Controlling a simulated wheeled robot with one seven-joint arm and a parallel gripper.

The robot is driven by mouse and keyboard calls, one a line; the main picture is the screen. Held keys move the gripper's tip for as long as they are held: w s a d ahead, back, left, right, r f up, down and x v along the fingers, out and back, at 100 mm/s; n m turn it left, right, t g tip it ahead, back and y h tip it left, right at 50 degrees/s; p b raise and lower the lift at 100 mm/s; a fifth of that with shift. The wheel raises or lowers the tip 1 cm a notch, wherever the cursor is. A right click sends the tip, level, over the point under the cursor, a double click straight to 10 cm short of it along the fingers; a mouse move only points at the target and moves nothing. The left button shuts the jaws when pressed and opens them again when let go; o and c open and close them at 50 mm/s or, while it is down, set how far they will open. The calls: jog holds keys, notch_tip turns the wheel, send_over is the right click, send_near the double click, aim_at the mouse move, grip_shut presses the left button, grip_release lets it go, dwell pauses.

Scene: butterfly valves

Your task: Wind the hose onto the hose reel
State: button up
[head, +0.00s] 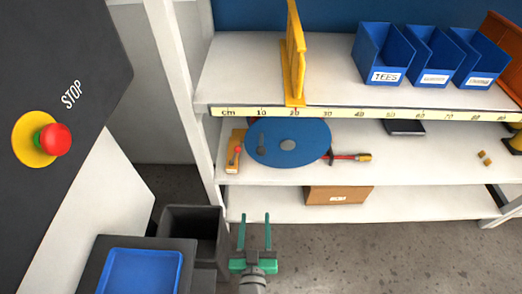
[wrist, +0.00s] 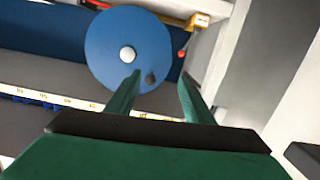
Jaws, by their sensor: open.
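A blue disc (head: 289,141), which looks like the hose reel's face, is at the middle shelf level of the white rack in the head view. It has a grey hub (head: 290,145) at its centre and a small dark knob (head: 261,151) near its left edge. In the wrist view the disc (wrist: 128,48) lies ahead of the fingers, with its knob (wrist: 150,77) just beyond and between the fingertips. My green gripper (head: 254,217) is open and empty, in front of the rack and below the disc. No hose can be made out.
A yellow upright frame (head: 295,55) and blue bins (head: 383,55) stand on the top shelf, above a ruler strip (head: 350,114). A red-handled tool (head: 350,157) lies right of the disc. A cardboard box (head: 337,194) sits below. A dark bin (head: 192,232) stands left of my gripper.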

jog(key=t+h, duration=0.1)
jog(key=h, duration=0.1)
send_near(260, 155)
jog(key=w, duration=0.1)
jog(key=shift+m, duration=0.4)
jog(key=w, duration=0.3)
jog(key=w+d, duration=0.1)
jog(key=w, duration=0.7)
jog(key=shift+d+f, duration=0.1)
jog(key=shift+d, duration=0.15)
grip_shut()
